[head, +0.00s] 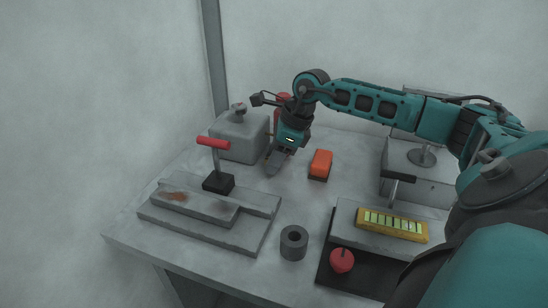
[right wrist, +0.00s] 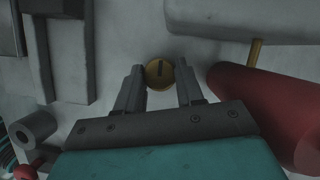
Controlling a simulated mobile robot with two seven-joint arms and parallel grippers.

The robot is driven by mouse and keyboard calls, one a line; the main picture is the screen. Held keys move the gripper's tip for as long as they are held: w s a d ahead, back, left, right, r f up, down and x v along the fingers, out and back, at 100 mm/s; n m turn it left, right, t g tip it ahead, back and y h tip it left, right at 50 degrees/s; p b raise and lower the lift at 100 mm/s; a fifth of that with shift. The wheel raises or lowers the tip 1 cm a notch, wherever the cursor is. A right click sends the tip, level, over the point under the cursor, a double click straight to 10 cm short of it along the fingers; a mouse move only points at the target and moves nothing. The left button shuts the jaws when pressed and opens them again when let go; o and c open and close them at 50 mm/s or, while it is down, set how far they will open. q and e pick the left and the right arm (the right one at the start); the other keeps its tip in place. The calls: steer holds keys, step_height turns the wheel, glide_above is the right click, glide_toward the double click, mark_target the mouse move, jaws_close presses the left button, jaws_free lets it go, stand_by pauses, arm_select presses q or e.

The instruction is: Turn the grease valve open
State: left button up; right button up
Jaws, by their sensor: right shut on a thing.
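The grease valve appears to be the round brass knob (right wrist: 160,74) with a dark slot on its face, low over the grey surface in the right wrist view. My right gripper (right wrist: 160,90) has one finger on each side of it and is shut on it. In the head view my right gripper (head: 272,168) reaches down at the back of the bench, between a grey box and an orange block; there the knob is mostly hidden by the fingers. My left gripper is not in view.
The grey box (head: 240,136), orange block (head: 320,163), red-handled lever (head: 213,143), grey ring (head: 293,242) and yellow strip (head: 392,224) share the bench (head: 185,255). Its front left is bare.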

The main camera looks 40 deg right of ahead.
steer(key=o, duration=1)
steer(key=shift+o, duration=0.2)
steer(key=shift+r, duration=0.1)
steer(key=p+v, duration=0.1)
steer(key=v, duration=1.1)
steer(key=shift+s+d+r, duration=0.15)
steer(key=shift+s+r, duration=0.05)
steer(key=shift+r, duration=0.15)
